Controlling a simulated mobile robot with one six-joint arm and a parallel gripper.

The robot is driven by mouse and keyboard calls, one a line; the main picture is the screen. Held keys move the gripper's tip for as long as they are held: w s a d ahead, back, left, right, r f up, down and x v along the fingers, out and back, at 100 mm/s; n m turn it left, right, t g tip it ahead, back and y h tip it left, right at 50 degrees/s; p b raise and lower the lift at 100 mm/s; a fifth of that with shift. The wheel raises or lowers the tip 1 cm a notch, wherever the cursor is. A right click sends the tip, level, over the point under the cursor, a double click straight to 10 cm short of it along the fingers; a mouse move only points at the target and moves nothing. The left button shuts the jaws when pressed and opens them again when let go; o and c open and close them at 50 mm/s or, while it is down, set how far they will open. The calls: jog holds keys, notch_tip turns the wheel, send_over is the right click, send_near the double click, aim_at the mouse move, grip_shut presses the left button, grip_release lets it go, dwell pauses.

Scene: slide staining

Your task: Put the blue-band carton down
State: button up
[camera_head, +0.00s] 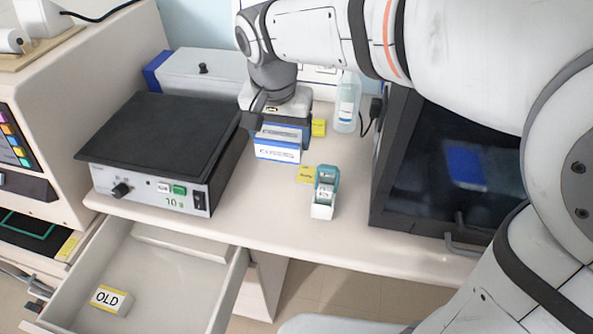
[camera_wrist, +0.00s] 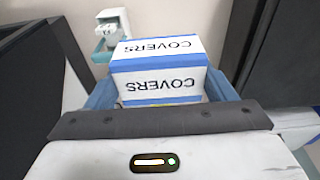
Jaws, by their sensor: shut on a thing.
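The blue-band carton (camera_head: 278,153) is white with blue edges and dark print. It reads COVERS in the wrist view (camera_wrist: 158,88). My gripper (camera_head: 280,132) is shut on it, with a blue finger on each side of the carton in the wrist view (camera_wrist: 160,98). The carton is over the counter, just right of the black-topped heater box. I cannot tell whether its underside touches the counter. Its far side is hidden by my gripper.
Another yellow label (camera_head: 318,127) lies behind. The heater box (camera_head: 150,135) is left, a bottle (camera_head: 347,108) behind, a dark cabinet (camera_head: 410,150) right. An open drawer (camera_head: 165,285) holds an OLD box (camera_head: 110,300).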

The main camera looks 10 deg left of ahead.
jog(key=shift+w+d, duration=0.1)
jog(key=shift+w, duration=0.05)
jog(key=shift+f, duration=0.15)
notch_tip(320, 180, down, 18)
jog(key=shift+r, duration=0.1)
dwell(0.3)
jog(key=o, duration=0.7)
